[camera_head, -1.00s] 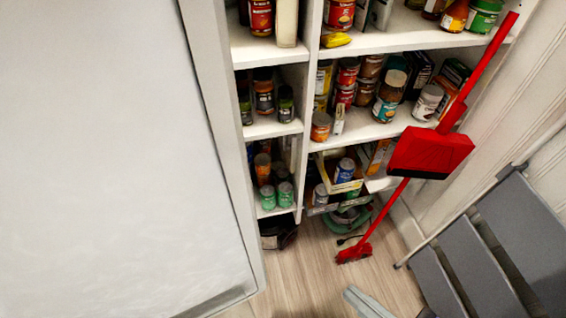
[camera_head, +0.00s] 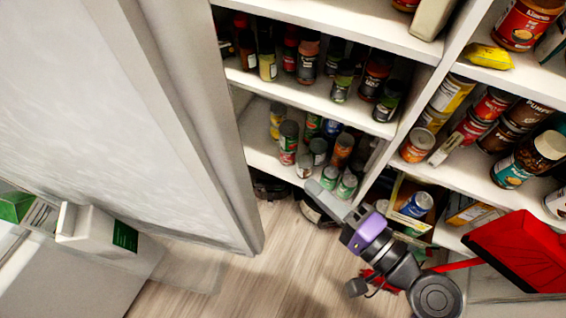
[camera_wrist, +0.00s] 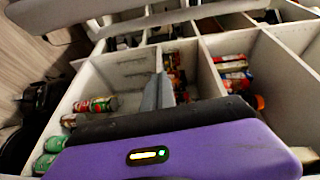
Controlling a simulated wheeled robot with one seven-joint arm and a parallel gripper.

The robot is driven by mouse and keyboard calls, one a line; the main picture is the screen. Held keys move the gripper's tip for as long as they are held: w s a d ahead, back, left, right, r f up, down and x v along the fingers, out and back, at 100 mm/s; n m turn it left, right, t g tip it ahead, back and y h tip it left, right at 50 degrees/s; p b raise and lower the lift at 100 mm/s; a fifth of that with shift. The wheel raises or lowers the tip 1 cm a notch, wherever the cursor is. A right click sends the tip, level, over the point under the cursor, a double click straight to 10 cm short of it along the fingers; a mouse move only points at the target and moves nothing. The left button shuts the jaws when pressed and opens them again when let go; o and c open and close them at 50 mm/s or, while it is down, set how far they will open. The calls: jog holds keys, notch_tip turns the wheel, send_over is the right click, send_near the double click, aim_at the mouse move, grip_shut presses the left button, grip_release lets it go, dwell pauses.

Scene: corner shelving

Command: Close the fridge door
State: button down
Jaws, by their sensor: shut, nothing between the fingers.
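A large pale panel (camera_head: 90,110) with a thick grey edge fills the left of the head view. I cannot tell whether it is the fridge door, and no handle shows on it. My gripper (camera_head: 318,190) is shut and empty, at the right of the panel and apart from it in the picture. It points up and left in front of the lower pantry shelves. In the wrist view, its fingers (camera_wrist: 158,92) are together above the purple wrist housing, with shelf compartments behind them.
Shelves (camera_head: 310,95) of jars and cans stand behind my arm. A red dustpan (camera_head: 520,250) is at the lower right. A white box (camera_head: 95,228) and a green box (camera_head: 15,205) sit at the lower left. Wooden floor (camera_head: 290,250) shows between panel and arm.

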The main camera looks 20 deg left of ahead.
jog(key=w+a+r+g+y+p, duration=0.1)
jog(key=w+a+r+p, duration=0.2)
jog(key=a, duration=0.9)
jog(key=shift+s+d+f+n, duration=0.1)
jog(key=shift+s+n, duration=0.05)
jog(key=shift+s, duration=0.75)
jog(key=shift+s+d+f+n, duration=0.1)
jog(key=shift+s+n, duration=0.05)
jog(key=shift+s, duration=0.7)
